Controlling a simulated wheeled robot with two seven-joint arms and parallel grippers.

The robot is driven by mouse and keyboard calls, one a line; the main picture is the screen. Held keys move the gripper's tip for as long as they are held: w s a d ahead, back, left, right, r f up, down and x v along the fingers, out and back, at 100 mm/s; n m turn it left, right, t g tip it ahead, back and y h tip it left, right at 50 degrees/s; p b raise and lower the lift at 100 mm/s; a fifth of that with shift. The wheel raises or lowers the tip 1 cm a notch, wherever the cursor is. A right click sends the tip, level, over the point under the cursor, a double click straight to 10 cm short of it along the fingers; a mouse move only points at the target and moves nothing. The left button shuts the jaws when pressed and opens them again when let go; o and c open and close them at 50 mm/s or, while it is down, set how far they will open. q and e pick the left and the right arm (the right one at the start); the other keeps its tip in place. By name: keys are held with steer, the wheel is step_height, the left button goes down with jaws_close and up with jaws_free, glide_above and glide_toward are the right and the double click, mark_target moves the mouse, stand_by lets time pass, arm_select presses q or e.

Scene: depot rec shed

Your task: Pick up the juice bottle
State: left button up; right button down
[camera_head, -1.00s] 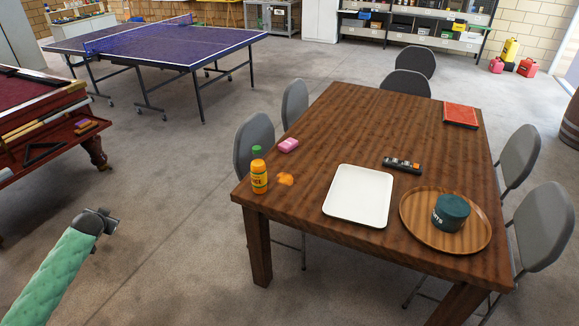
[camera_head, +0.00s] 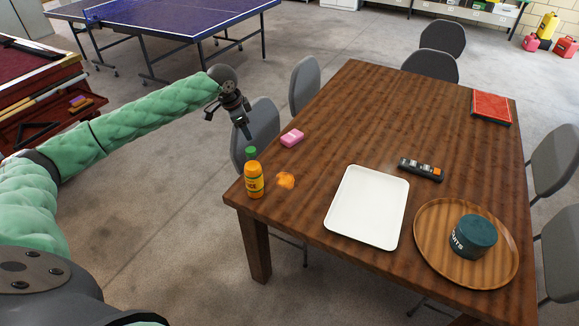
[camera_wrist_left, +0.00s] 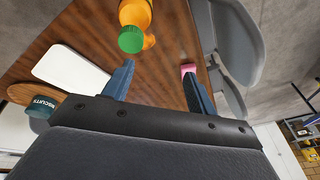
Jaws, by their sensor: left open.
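The juice bottle (camera_head: 253,180) is orange with a green cap and stands upright near the table's left front corner. Its cap and upper body also show in the left wrist view (camera_wrist_left: 134,22), ahead of the jaws. My left gripper (camera_head: 246,132) is open and empty, above and behind the bottle near the table's left edge, with fingers pointing down. In the left wrist view its two blue fingers (camera_wrist_left: 158,82) are spread apart, with the bottle beyond them and not between them. My right gripper is not in view.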

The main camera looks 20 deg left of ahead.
mark_target(250, 149)
arm_select(q)
steer(key=shift+s+d+f+m+g, duration=0.2)
steer(key=shift+s+d+m+g, duration=0.6)
steer(key=shift+s+d+g, duration=0.25)
steer(key=shift+s+a+r, duration=0.1)
steer(key=shift+s+a, duration=0.1)
steer(key=shift+s, duration=0.15)
steer(key=f, duration=0.1)
steer(key=f+p, duration=0.1)
steer(key=shift+w+d+f, duration=0.2)
steer(key=shift+w+f, duration=0.15)
steer(key=f+p, duration=0.2)
steer(key=f, duration=0.1)
steer(key=f+p, duration=0.1)
steer(key=f, duration=0.1)
steer(key=shift+s+d+f, duration=0.1)
steer(key=shift+s+d, duration=0.05)
steer(key=shift+d, duration=0.2)
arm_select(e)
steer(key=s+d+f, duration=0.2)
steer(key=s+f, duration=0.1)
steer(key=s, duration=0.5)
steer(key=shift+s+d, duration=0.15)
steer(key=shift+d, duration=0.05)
arm_select(q)
jaws_close()
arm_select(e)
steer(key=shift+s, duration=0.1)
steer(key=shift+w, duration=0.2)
